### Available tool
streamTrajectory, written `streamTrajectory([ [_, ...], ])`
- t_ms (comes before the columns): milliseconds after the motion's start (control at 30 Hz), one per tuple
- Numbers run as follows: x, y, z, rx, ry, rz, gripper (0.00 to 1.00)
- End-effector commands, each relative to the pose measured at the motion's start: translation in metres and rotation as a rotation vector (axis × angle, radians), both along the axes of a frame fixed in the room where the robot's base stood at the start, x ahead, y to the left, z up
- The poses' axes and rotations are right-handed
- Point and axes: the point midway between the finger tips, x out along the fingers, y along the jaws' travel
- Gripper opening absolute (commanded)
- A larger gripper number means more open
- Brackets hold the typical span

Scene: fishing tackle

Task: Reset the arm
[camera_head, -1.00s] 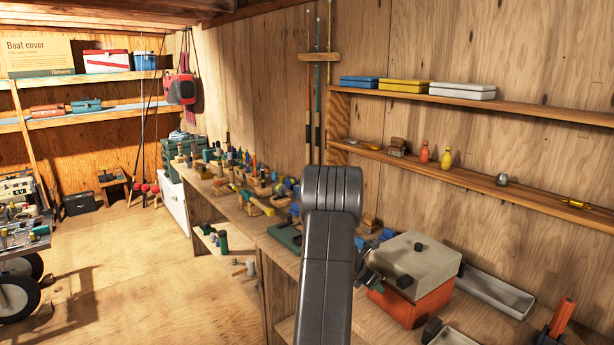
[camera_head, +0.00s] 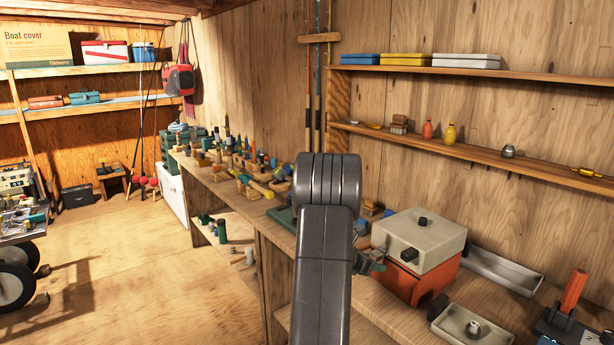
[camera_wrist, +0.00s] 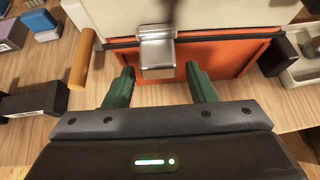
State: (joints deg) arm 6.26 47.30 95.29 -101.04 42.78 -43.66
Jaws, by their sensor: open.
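My arm (camera_head: 325,250) rises in the lower middle of the head view, in front of the workbench. My gripper shows in the wrist view (camera_wrist: 161,92), with its two green fingers spread apart and nothing between them. Its fingers point at the front of an orange box with a cream lid (camera_wrist: 222,52) and a metal latch (camera_wrist: 156,52). The same orange box (camera_head: 433,281) sits on the bench right of my arm in the head view. The arm hides part of the bench.
Long grey tray (camera_head: 492,271) and smaller tray (camera_head: 472,328) lie near the box. Many small tackle items (camera_head: 240,165) crowd the bench farther left. A shelf (camera_head: 470,150) with bottles runs along the wall. The wooden floor (camera_head: 130,270) at left is clear beside a cart (camera_head: 20,235).

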Motion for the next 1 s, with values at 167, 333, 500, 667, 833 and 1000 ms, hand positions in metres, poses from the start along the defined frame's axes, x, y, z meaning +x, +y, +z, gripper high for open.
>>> streamTrajectory([
  [167, -0.001, 0.001, -0.009, -0.059, -0.039, 0.0, 0.51],
  [333, -0.002, 0.002, -0.012, -0.125, -0.08, 0.0, 0.51],
  [500, -0.002, 0.003, -0.016, -0.198, -0.128, 0.0, 0.51],
  [667, -0.003, 0.004, -0.02, -0.279, -0.18, -0.001, 0.51],
  [833, -0.003, 0.005, -0.022, -0.361, -0.235, 0.0, 0.51],
  [1000, -0.003, 0.005, -0.023, -0.418, -0.272, 0.0, 0.51],
])
